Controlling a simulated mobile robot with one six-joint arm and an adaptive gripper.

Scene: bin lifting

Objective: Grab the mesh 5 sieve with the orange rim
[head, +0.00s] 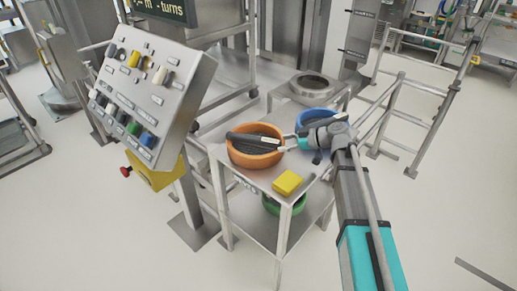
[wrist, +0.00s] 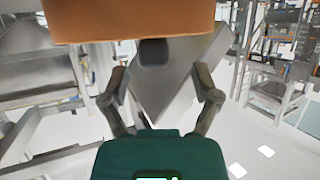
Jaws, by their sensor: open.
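The sieve with the orange rim (head: 255,160) sits on the top of the metal table, left of my gripper. A dark bar with a pale label lies across its top. My gripper (head: 288,146) reaches in from the right, close to the orange rim. In the wrist view the orange wall (wrist: 130,22) fills the top, just beyond the fingers. My gripper (wrist: 161,80) shows there with its two fingers spread wide and nothing held. A small dark piece (wrist: 152,52) shows under the orange wall, between the fingers. The mesh number is not readable.
A blue-rimmed sieve (head: 308,115) stands behind my gripper. A yellow block (head: 288,182) lies near the table's front edge. A green-rimmed sieve (head: 271,207) is on the lower shelf. A button panel (head: 150,92) stands left. Open floor lies in front.

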